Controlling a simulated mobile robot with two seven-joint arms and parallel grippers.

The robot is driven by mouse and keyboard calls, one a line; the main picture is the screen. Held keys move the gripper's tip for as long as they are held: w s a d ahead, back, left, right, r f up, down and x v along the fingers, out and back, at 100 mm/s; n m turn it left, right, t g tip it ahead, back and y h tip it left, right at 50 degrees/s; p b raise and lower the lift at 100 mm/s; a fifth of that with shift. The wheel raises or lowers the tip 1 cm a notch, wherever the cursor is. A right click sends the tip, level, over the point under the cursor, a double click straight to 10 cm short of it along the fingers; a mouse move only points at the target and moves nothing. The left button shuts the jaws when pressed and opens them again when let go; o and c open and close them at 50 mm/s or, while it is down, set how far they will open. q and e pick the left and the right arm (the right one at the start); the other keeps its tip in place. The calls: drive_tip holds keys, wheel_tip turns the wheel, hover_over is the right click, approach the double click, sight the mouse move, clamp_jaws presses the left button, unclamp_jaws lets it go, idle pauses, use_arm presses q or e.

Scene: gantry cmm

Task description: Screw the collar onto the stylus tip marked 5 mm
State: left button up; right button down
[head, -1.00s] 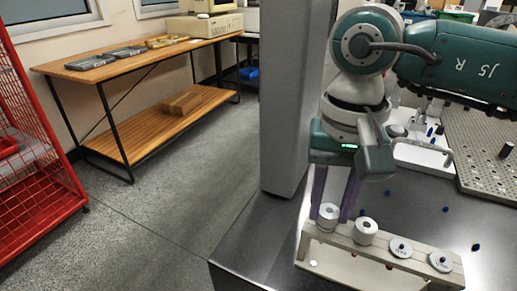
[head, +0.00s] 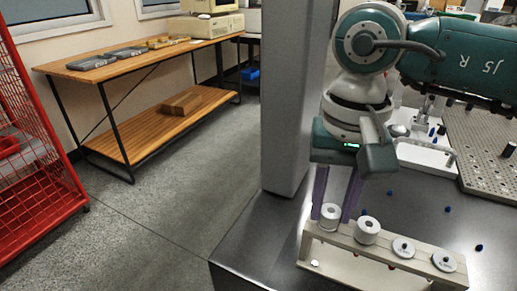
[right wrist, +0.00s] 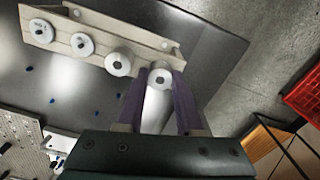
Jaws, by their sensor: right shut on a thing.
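A pale rack (head: 335,262) stands on the dark table and carries several white round pieces in a row. The leftmost in the head view is a white collar-like cylinder (head: 330,218) with a dark central hole; it also shows in the right wrist view (right wrist: 160,78). My right gripper (head: 333,212) points down with its purple fingers shut on this cylinder, at the rack's end. A second white cylinder (head: 367,232) stands beside it. Two flatter discs, (head: 402,248) and (head: 445,261), carry dark markings too small to read, so I cannot tell which is 5 mm. My left gripper is out of view.
Several small blue pieces (head: 479,248) lie loose on the table. A perforated plate (head: 480,140) and a white fixture (head: 425,153) are behind the rack. A grey column (head: 290,110) rises left of my right arm.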

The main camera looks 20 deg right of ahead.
idle(0.4)
drive_tip(key=m, duration=0.2)
drive_tip(key=shift+m, duration=0.3)
drive_tip(key=m, duration=0.2)
drive_tip(key=shift+f+m, duration=0.1)
drive_tip(key=shift+m, duration=0.2)
drive_tip(key=shift+p, duration=0.3)
drive_tip(key=m, duration=0.2)
drive_tip(key=shift+m, duration=0.3)
drive_tip(key=shift+m+p, duration=0.4)
drive_tip(key=shift+m, duration=0.9)
drive_tip(key=shift+m+p, duration=0.35)
drive_tip(key=shift+m, duration=0.85)
drive_tip(key=m, duration=0.2)
drive_tip(key=shift+f+m, duration=0.1)
drive_tip(key=shift+m, duration=0.3)
